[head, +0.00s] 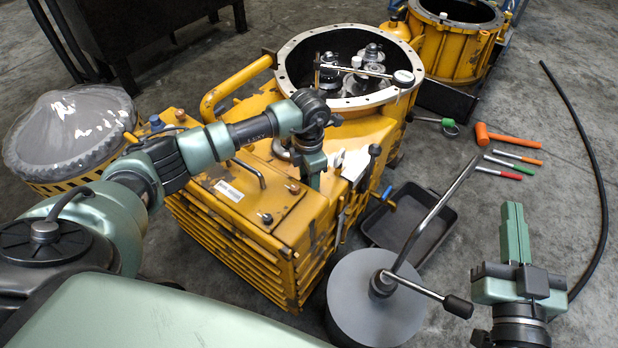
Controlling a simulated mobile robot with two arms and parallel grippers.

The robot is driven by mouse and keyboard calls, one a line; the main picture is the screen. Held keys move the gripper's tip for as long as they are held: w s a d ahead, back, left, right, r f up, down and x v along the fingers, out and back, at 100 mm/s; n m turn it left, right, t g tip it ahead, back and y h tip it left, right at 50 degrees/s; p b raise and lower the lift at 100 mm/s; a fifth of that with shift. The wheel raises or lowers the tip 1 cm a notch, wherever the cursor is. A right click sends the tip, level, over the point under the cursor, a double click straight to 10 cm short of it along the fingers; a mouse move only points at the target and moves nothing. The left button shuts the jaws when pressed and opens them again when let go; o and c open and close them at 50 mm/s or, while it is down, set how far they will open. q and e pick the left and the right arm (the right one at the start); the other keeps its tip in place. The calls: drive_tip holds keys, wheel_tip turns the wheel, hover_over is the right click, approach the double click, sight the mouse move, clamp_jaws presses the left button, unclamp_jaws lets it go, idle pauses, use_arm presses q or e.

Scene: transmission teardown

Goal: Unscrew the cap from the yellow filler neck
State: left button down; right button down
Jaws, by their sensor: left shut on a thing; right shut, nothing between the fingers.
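My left gripper (313,180) points down over the top of the yellow gearbox housing (245,235), between its flat cover plate and the round open bell. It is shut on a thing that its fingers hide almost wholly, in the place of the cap. The yellow filler neck under it is hidden too, so I cannot tell whether cap and neck still touch. My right gripper (514,207) is shut and empty, at the lower right over the bare floor, well apart from the housing.
A grey drum with a bent crank (372,300) stands in front of the housing. A black tray (440,222) lies behind it. An orange mallet (500,137) and several hand tools lie on the floor at right, near a black hose (590,150). A wrapped round part (65,130) is at left.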

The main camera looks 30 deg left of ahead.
use_arm(q)
drive_tip(key=shift+r+p, duration=0.35)
drive_tip(key=shift+r, duration=0.15)
drive_tip(key=shift+r+p, duration=0.45)
drive_tip(key=shift+r, duration=0.15)
drive_tip(key=shift+r+p, duration=0.4)
drive_tip(key=shift+r, duration=0.05)
drive_tip(key=shift+r+p, duration=0.3)
drive_tip(key=shift+r, duration=0.15)
use_arm(e)
drive_tip(key=s+d+f+g+h, duration=0.1)
drive_tip(key=s+f+g, duration=0.1)
drive_tip(key=f+g, duration=0.2)
drive_tip(key=s+d+f+g+h, duration=0.1)
drive_tip(key=s+d+f+g, duration=0.1)
drive_tip(key=f, duration=0.7)
drive_tip(key=shift+s+d+f+g+h, duration=0.25)
drive_tip(key=shift+s+g, duration=0.3)
drive_tip(key=shift+g, duration=0.55)
drive_tip(key=shift+a, duration=0.1)
